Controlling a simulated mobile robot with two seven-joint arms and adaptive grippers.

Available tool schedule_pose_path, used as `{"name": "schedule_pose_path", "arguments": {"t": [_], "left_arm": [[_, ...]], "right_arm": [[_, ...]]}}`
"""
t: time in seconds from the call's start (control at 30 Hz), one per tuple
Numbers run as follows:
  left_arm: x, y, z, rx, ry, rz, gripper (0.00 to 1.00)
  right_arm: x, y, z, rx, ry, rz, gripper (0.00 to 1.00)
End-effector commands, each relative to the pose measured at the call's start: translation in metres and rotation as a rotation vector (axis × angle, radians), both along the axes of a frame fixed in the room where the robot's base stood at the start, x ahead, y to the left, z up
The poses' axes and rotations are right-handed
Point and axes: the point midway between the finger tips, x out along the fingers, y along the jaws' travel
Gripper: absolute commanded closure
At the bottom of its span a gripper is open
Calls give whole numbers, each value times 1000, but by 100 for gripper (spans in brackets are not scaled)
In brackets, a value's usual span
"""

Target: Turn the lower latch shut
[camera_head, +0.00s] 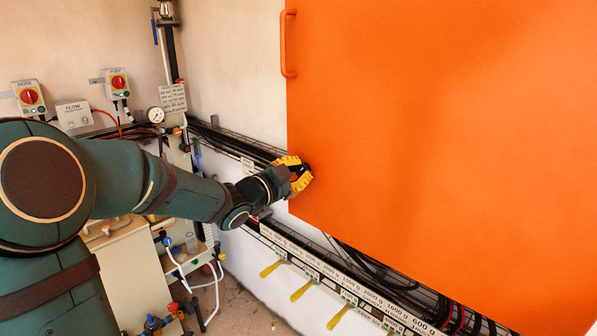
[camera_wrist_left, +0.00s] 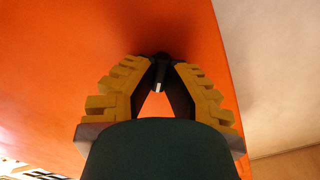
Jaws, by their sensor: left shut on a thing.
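The large orange cabinet door (camera_head: 440,120) fills the right of the head view and most of the left wrist view (camera_wrist_left: 60,60). The lower latch (camera_wrist_left: 160,68) is a small black piece with a pale end at the door's lower left edge. My left gripper (camera_head: 303,174), with yellow ribbed fingers, is at this edge. In the left wrist view its fingertips (camera_wrist_left: 162,62) close from both sides on the latch. The fingers hide much of the latch, so its exact angle is hard to tell. My right gripper is in neither view.
A vertical orange handle (camera_head: 284,43) is on the door's upper left edge. Below the door runs a labelled rail (camera_head: 340,283) with several yellow levers and black cables. Control boxes (camera_head: 28,97), a gauge (camera_head: 155,114) and pipes stand at the left.

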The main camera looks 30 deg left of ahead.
Motion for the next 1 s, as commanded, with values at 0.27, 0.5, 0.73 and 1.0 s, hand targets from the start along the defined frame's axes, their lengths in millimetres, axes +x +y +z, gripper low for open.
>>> {"name": "schedule_pose_path", "arguments": {"t": [0.27, 0.5, 0.73, 1.0], "left_arm": [[0, 0, 2, -258, 41, -1, 100], [0, 0, 3, -456, 74, -2, 100], [0, 0, 2, -592, 98, -1, 100], [0, 0, 2, -672, 110, -2, 100]], "right_arm": [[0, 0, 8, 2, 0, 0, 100], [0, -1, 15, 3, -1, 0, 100], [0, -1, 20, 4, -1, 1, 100], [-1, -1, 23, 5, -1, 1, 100]]}}
